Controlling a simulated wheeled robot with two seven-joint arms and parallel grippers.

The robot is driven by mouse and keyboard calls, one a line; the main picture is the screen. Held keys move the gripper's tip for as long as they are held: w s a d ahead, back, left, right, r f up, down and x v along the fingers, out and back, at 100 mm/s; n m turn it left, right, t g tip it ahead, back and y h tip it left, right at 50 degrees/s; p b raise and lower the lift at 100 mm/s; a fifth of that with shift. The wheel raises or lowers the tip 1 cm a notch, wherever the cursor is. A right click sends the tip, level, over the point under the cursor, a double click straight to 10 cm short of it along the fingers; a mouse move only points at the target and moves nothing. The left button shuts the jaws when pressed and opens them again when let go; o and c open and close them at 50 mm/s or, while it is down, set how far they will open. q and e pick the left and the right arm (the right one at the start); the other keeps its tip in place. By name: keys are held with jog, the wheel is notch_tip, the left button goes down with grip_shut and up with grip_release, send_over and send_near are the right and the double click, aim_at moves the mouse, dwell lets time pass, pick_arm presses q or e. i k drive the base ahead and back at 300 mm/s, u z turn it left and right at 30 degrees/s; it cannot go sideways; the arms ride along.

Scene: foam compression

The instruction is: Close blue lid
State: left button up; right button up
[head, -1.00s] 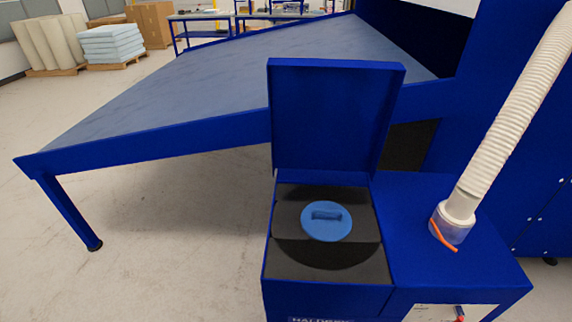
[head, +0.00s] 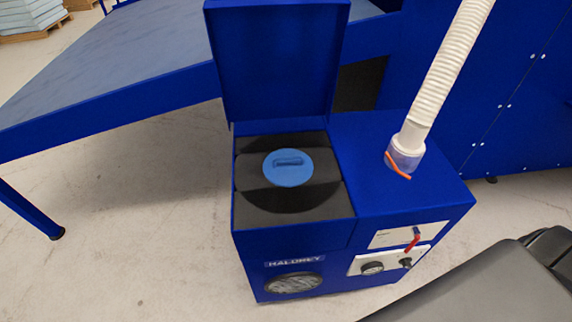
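The blue lid (head: 273,62) stands open and upright on its hinge at the back of the blue machine (head: 292,243). Under it the black chamber (head: 293,200) is exposed. A round light-blue disc (head: 288,168) with a raised grip sits in the middle of the chamber. Neither of my grippers shows in the head view. A dark grey piece of my own body fills the lower right corner.
A white ribbed hose (head: 448,75) rises from the machine's right-hand top. A red-handled valve (head: 413,239) and a gauge (head: 372,268) are on its front. A large blue-edged table (head: 110,110) stands behind left. Grey floor (head: 130,235) is clear at left.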

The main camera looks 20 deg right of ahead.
aim_at(273, 59)
jog(key=z, duration=3.55)
jog(key=k, duration=0.55)
jog(key=u, duration=2.3)
